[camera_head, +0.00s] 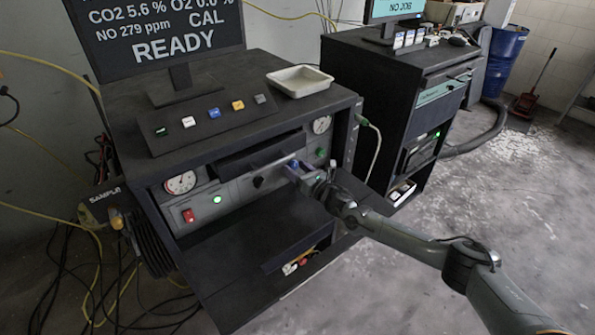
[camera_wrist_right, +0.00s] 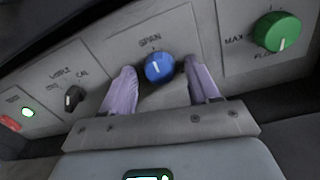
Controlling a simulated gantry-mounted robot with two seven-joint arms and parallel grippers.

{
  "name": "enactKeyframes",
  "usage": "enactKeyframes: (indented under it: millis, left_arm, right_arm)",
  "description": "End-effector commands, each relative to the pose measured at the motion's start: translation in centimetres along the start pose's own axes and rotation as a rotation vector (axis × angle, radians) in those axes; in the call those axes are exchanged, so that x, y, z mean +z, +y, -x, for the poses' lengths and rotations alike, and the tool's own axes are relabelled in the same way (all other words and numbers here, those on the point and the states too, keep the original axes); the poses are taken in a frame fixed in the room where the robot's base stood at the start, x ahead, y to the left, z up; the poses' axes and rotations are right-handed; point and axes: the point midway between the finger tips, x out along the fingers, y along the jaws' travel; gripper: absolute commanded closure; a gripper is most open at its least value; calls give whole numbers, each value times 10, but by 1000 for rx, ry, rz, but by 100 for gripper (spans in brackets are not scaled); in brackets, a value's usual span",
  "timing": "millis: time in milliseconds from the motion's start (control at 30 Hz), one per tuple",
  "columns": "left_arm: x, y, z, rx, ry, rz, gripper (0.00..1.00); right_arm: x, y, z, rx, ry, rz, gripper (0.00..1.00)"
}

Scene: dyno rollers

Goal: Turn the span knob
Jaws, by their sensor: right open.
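The span knob (camera_wrist_right: 159,67) is blue with a white pointer mark and sits under the word SPAN on the grey panel. In the wrist view my right gripper (camera_wrist_right: 164,88) is open, with one pale purple finger on each side of the knob and gaps between. Its fingertips reach close to the panel; whether either touches the knob, I cannot tell. In the head view my right gripper (camera_head: 300,172) reaches in from the right at the analyzer's front panel (camera_head: 235,193), and largely hides the knob. My left gripper is not in view.
A green flow knob (camera_wrist_right: 277,32) is to the right and a black selector knob (camera_wrist_right: 74,98) to the left. A drawer-like black ledge (camera_head: 258,155) juts out above the panel. The monitor (camera_head: 160,35) reads READY. A white tray (camera_head: 300,81) sits on top.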

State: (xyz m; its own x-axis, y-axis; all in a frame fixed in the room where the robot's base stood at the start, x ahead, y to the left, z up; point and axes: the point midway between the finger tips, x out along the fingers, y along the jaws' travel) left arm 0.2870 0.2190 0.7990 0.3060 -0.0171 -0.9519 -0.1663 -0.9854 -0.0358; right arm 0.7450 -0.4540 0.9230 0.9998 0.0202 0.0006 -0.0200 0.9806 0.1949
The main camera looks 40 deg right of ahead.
Motion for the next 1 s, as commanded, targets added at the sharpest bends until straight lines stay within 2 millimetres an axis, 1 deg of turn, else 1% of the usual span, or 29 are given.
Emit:
enactKeyframes:
  millis: [200,233,500,600,833,1000]
  left_arm:
    - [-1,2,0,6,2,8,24]
    - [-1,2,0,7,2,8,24]
    - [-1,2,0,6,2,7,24]
    - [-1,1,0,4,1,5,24]
    - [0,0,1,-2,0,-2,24]
    - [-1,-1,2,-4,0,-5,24]
  right_arm:
    - [0,0,0,0,1,1,39]
    - [0,0,0,0,0,1,41]
    - [0,0,0,0,0,1,82]
    - [0,0,0,0,0,1,96]
    - [0,0,0,0,-1,-19,96]
    - [0,0,0,0,-2,-82,96]
